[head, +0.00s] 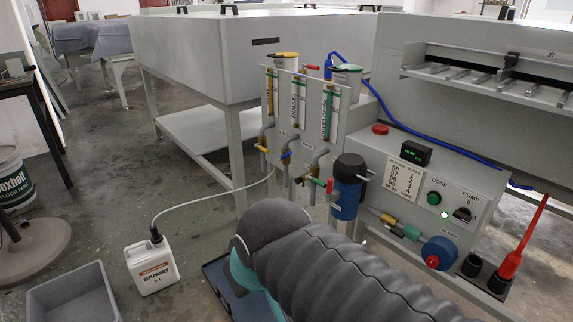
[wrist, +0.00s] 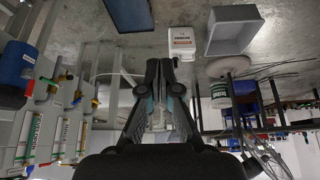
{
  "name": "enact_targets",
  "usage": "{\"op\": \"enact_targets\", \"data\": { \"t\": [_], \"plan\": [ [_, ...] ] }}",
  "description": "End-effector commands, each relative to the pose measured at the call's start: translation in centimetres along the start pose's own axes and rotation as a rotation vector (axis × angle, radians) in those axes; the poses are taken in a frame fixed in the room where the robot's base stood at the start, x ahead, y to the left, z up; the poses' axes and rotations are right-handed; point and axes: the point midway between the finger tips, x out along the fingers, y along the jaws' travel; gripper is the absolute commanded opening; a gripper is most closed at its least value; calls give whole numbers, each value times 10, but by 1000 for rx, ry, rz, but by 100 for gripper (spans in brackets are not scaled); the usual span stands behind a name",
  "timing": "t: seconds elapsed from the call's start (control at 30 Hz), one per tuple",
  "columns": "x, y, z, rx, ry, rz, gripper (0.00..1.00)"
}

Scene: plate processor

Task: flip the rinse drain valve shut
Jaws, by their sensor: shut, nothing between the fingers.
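A grey panel (head: 300,95) in the head view carries three labelled tubes; the middle tube's label (head: 296,108) seems to read rinse. Below the tubes are small valves with a yellow handle (head: 262,148), a blue handle (head: 285,155) and a red handle (head: 329,186). The blue one sits under the middle tube; whether it is open or shut I cannot tell. In the wrist view, upside down, the blue handle (wrist: 77,98) is at the left. My gripper (wrist: 161,68) is shut and empty, well apart from the valves. It is hidden in the head view behind my arm.
A blue filter housing (head: 347,192) and a control box (head: 425,190) stand right of the valves. A white replenisher jug (head: 152,267) with a hose and a grey bin (head: 75,297) are on the floor at the left.

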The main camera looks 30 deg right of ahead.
Motion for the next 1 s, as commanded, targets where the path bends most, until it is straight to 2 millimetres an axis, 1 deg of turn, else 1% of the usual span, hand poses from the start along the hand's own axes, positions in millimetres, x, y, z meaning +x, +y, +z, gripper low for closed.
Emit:
{"op": "enact_targets", "data": {
  "t": [0.07, 0.17, 0.27, 0.3, 0.37, 0.4, 0.47, 0.5, 0.57, 0.6, 0.67, 0.7, 0.8, 0.9, 1.0],
  "plan": [
    [2, 1, -4, 10, 7, 3, 0],
    [9, 6, -22, 55, 42, 13, 0],
    [22, 16, -56, 142, 113, 30, 0],
    [29, 21, -74, 185, 150, 37, 0],
    [41, 32, -103, 257, 213, 45, 0],
    [48, 39, -123, 305, 259, 47, 0],
    [60, 51, -151, 377, 327, 48, 0],
    [68, 60, -170, 421, 372, 46, 0],
    [80, 73, -197, 488, 441, 39, 0],
    [88, 82, -214, 533, 486, 32, 0],
    [101, 97, -238, 594, 554, 17, 0],
    [109, 107, -253, 633, 600, 4, 0],
    [131, 133, -289, 729, 713, -38, 0],
    [154, 159, -318, 817, 823, -93, 0],
    [177, 187, -342, 897, 930, -163, 0]
  ]
}}
